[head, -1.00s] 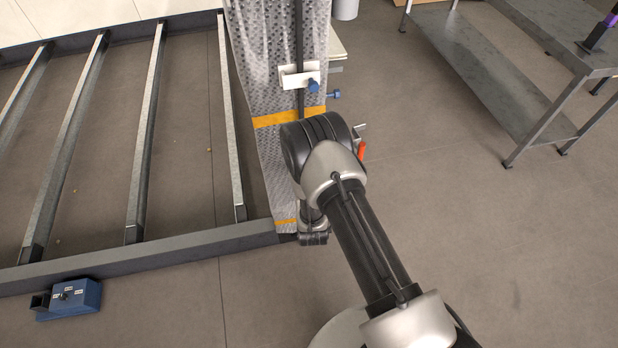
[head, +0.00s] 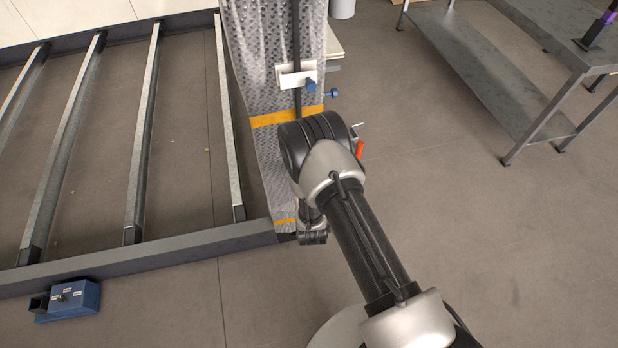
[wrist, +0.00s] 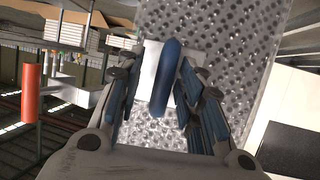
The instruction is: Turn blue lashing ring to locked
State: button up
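The blue lashing ring (wrist: 168,78) shows nearly edge-on in the wrist view, standing out in front of a white plate (wrist: 151,68) on a dimpled grey panel. My gripper (wrist: 163,88) is open, with one finger to each side of the ring. A gap shows on the ring's left; the right finger is close to it, and I cannot tell whether it touches. In the head view my arm hides the gripper and this ring. No lock marking is readable.
An orange cylinder (wrist: 32,92) and a white bracket (wrist: 75,97) lie to the left in the wrist view. The head view shows a higher white plate with a blue knob (head: 311,84), a metal bench (head: 490,80), and clear floor at right.

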jog(key=v, duration=1.2)
jog(key=shift+w+r, duration=0.1)
jog(key=w+d+r+m+g, duration=0.1)
jog(key=w+r+g, duration=0.15)
jog(key=r, duration=0.55)
jog(key=w+d+r+m+g, duration=0.1)
jog(key=w+r, duration=0.2)
jog(key=r, duration=0.6)
jog(key=s+d+r+g, duration=0.2)
jog(key=s+d+r, duration=0.2)
jog(key=s+r, duration=0.5)
jog(key=s+d+r+g, duration=0.1)
jog(key=s+d+r, duration=0.2)
jog(key=s, duration=0.3)
jog(key=s+d+r+g, duration=0.1)
jog(key=s+d+r, duration=0.2)
jog(key=s, duration=0.4)
jog(key=s+d+r+n+g+h, duration=0.1)
jog(key=s+d+r, duration=0.2)
jog(key=s, duration=0.4)
jog(key=shift+d+r, duration=0.35)
jog(key=shift+r, duration=0.4)
